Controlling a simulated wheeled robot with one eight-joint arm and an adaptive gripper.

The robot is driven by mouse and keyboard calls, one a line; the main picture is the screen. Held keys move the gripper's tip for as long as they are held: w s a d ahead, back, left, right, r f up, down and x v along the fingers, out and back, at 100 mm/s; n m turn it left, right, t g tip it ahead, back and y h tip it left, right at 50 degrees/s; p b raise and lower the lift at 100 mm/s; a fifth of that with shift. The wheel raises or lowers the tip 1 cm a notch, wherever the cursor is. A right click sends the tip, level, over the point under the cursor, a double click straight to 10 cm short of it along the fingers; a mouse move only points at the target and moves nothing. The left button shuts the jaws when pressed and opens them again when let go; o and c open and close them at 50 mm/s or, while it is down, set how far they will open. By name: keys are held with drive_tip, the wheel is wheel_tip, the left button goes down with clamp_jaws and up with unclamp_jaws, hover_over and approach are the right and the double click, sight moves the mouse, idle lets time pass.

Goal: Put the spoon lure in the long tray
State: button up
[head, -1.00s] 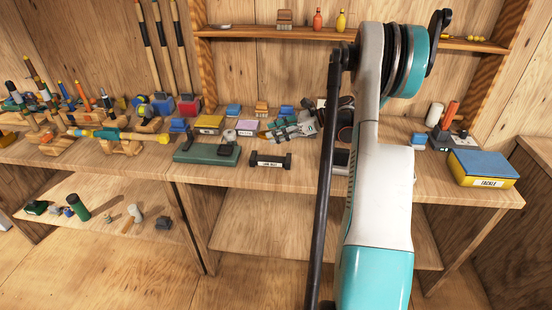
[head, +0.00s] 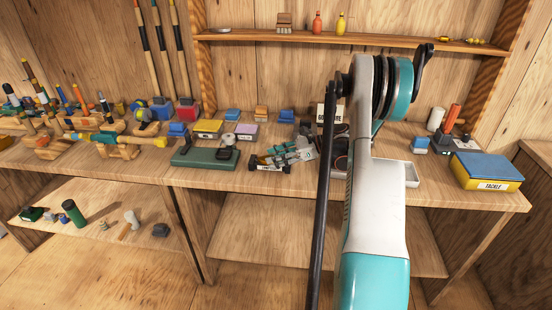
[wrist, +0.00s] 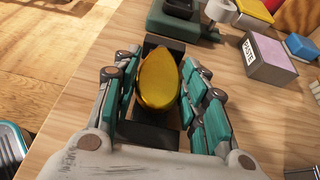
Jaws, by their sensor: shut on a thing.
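The gold spoon lure (wrist: 159,80) is between the fingers of my gripper (wrist: 162,100) in the wrist view. The gripper is shut on it. The lure lies over a long black holder (wrist: 148,134) with raised ends; I cannot tell whether it touches it. In the head view my gripper (head: 283,158) is at the labelled black holder (head: 254,165) near the bench's front edge and hides part of it. A pale, shallow tray (head: 412,174) lies farther right on the bench, partly hidden behind my arm.
A purple labelled box (head: 246,131) and several small blocks sit behind. A yellow and blue tackle box (head: 487,172) stands at the right end. Bare bench shows in front of the green box.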

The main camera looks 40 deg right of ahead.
drive_tip(key=shift+f, duration=0.2)
drive_tip(key=o, duration=1.1)
